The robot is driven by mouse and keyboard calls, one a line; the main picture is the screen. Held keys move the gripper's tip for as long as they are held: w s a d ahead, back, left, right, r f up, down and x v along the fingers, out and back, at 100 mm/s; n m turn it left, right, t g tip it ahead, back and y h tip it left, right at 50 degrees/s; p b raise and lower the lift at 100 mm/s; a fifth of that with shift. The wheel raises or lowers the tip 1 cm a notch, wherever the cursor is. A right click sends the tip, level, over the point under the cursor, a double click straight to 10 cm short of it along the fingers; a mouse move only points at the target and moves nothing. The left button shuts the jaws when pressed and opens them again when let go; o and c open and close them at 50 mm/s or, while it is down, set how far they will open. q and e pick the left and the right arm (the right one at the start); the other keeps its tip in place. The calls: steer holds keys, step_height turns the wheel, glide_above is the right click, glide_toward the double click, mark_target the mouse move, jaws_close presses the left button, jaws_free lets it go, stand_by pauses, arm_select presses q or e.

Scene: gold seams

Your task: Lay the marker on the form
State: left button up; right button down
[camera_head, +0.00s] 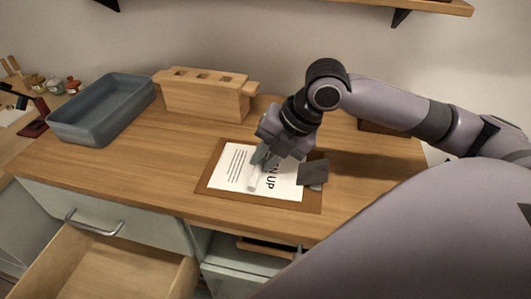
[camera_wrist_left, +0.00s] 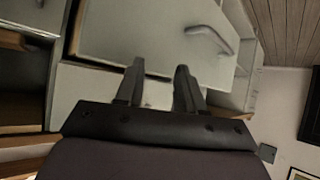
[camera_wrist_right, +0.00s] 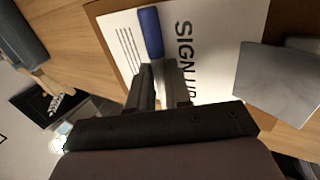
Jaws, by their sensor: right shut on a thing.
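My right gripper (camera_head: 262,160) is over the form (camera_head: 228,168), a white sheet with "SIGN UP" print on a brown board (camera_head: 312,207). It is shut on the marker (camera_head: 253,181), which has a white body. In the right wrist view the marker's blue end (camera_wrist_right: 150,32) points away from the fingers (camera_wrist_right: 164,88), over the printed side of the form (camera_wrist_right: 215,40). I cannot tell whether the marker touches the paper. My left gripper (camera_wrist_left: 158,85) is open and empty in the left wrist view, facing the cabinet fronts; the head view does not show it.
A grey flat square piece (camera_head: 313,172) lies at the board's right edge. A blue-grey tray (camera_head: 100,122) and a slotted wooden block (camera_head: 205,97) stand behind, to the left. An open drawer (camera_head: 115,268) juts out in front. The counter left of the board is clear.

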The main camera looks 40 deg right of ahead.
steer(key=shift+f, duration=0.1)
steer(key=c, duration=1)
jaws_free()
steer(key=shift+s+f, duration=0.1)
steer(key=shift+s, duration=0.1)
